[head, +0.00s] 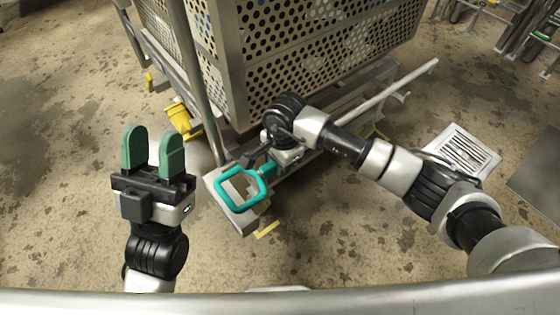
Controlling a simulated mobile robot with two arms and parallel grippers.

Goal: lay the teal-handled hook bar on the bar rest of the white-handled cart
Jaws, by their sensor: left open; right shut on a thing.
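The hook bar's teal loop handle (219,192) is in the middle of the head view, over the end of a pale low frame (238,219). My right gripper (270,164) is shut on the bar just beyond the loop. A pale bar (385,95) runs in line past the wrist to the upper right and seems to be its shaft; my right arm hides the part between. I cannot tell whether the bar touches the frame. My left gripper (153,150) is open and empty, with green fingers pointing up. No white cart handle or bar rest can be made out for certain.
A perforated metal basket (232,62) stands behind the low frame, with a grey upright post (196,85) at its left. A yellow part (179,118) is near its lower left. A pale rail (60,304) crosses the bottom. Left floor is clear.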

